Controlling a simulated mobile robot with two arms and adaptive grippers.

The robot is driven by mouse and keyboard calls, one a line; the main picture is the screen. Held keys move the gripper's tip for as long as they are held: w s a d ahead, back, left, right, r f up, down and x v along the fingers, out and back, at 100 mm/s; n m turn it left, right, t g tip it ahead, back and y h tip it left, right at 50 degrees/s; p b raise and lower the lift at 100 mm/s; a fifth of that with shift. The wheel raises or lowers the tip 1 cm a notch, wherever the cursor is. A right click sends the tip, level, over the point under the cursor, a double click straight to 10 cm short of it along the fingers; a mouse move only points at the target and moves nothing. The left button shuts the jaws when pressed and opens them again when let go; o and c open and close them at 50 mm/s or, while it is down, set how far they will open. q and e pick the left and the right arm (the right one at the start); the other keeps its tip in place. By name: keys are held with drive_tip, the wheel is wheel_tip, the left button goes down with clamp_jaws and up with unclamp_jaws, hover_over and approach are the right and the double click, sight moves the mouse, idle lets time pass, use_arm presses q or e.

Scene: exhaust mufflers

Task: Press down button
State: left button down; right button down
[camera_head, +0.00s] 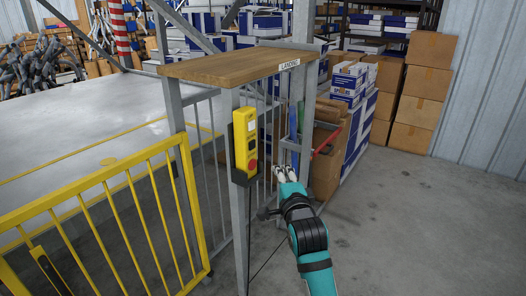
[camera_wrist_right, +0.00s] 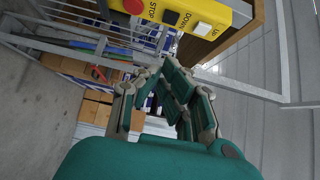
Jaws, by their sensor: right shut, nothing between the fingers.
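A yellow control box (camera_head: 244,136) hangs on a grey post below the wooden landing board, with a red button low on its face. In the right wrist view, the box (camera_wrist_right: 232,12) runs along the top, tilted. It bears a red button (camera_wrist_right: 133,6) marked STOP, a black button (camera_wrist_right: 171,17) marked DOWN and a white button (camera_wrist_right: 202,28) marked UP. My right gripper (camera_head: 284,172) is to the right of the box, apart from it. In the wrist view its fingers (camera_wrist_right: 164,65) are shut and empty, below the black button. My left gripper is out of view.
The wooden board (camera_head: 235,64) with a LANDING label juts out above the box. A yellow railing (camera_head: 115,210) stands at the left. Stacked cardboard boxes (camera_head: 418,90) stand behind at the right. The concrete floor (camera_head: 410,220) at the right is clear.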

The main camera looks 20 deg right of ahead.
sight(252, 145)
drive_tip(key=shift+w, duration=0.15)
drive_tip(key=w+a+p, duration=0.1)
drive_tip(key=w, duration=1.2)
drive_tip(key=shift+a+p, duration=0.15)
drive_tip(key=shift+p, duration=0.25)
drive_tip(key=shift+f, duration=0.1)
